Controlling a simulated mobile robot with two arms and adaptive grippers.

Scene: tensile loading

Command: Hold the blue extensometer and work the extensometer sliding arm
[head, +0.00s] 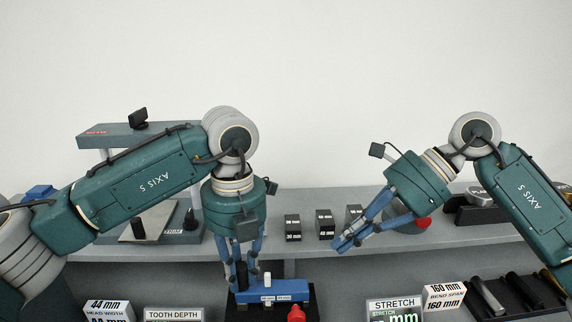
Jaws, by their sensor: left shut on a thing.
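The blue extensometer (284,288) lies on a dark stand (309,298) at the front centre, with small white labels on its front. A white upright piece (267,279) stands on it, and a red knob (296,313) shows at its front right. I cannot tell which part is the sliding arm. My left gripper (242,280) points straight down and is shut on the extensometer's left part; its fingers hide the grip. My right gripper (345,244) is raised to the right, tilted down-left, apart from the extensometer. Its tips look close together, but any gap is unclear.
A grey shelf (300,253) crosses behind, with small dark labelled blocks (326,224) on it. A grey machine (120,135) stands back left. A red button (423,223) shows behind my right gripper. Signs line the front, including STRETCH (395,304); dark rods (488,298) lie front right.

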